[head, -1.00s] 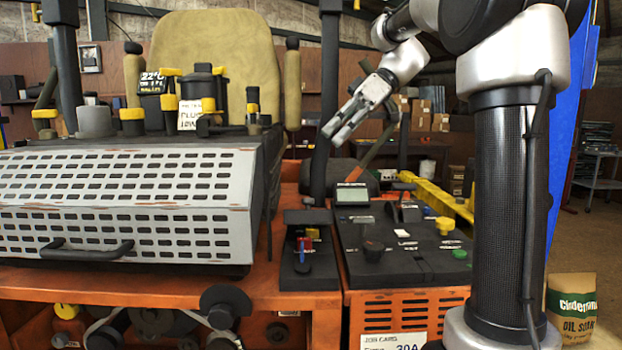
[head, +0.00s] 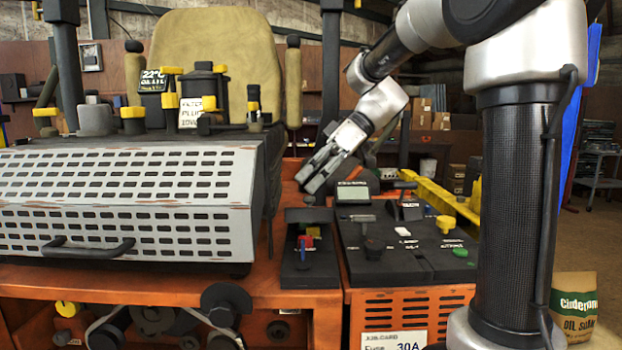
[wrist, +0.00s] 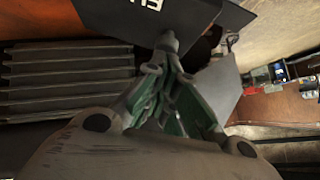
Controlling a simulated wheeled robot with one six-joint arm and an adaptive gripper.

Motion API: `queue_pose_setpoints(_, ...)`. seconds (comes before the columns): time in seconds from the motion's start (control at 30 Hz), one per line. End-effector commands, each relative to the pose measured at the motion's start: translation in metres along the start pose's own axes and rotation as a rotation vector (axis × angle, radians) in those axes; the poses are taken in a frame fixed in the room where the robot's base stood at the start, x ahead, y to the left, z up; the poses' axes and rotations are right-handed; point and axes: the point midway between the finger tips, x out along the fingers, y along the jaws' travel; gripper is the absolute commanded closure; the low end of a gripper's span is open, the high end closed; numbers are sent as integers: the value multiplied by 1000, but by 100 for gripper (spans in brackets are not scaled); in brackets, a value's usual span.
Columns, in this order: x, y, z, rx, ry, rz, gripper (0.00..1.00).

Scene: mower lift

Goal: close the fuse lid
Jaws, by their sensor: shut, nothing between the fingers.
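The fuse box (head: 292,272) is a narrow black case on the orange deck, between the grey slotted hood and the control panel. It is open, and red, blue and yellow fuses (head: 304,250) show inside. Its dark lid (head: 308,215) stands raised at the back edge. My gripper (head: 308,182) is shut and empty, above and behind the lid, pointing down to the left. In the wrist view, the closed fingertips (wrist: 168,42) are close to a black panel (wrist: 115,12) with partly cut-off white lettering, apparently the lid. I cannot tell whether they touch.
The control panel (head: 420,262) with knobs and a small display is right of the fuse box. The slotted hood (head: 120,205) with a black handle is close on the left. A dark upright post (head: 330,100) rises behind the box.

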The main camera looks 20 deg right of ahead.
Motion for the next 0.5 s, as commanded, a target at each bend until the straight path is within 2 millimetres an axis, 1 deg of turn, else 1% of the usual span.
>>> queue_pose_setpoints(0.17, 0, -1, 0, -4, 0, 4, 100)
queue_pose_setpoints(0.27, 5, -7, 4, -38, 2, 39, 100)
queue_pose_setpoints(0.5, 28, -25, 26, -184, 0, 191, 100)
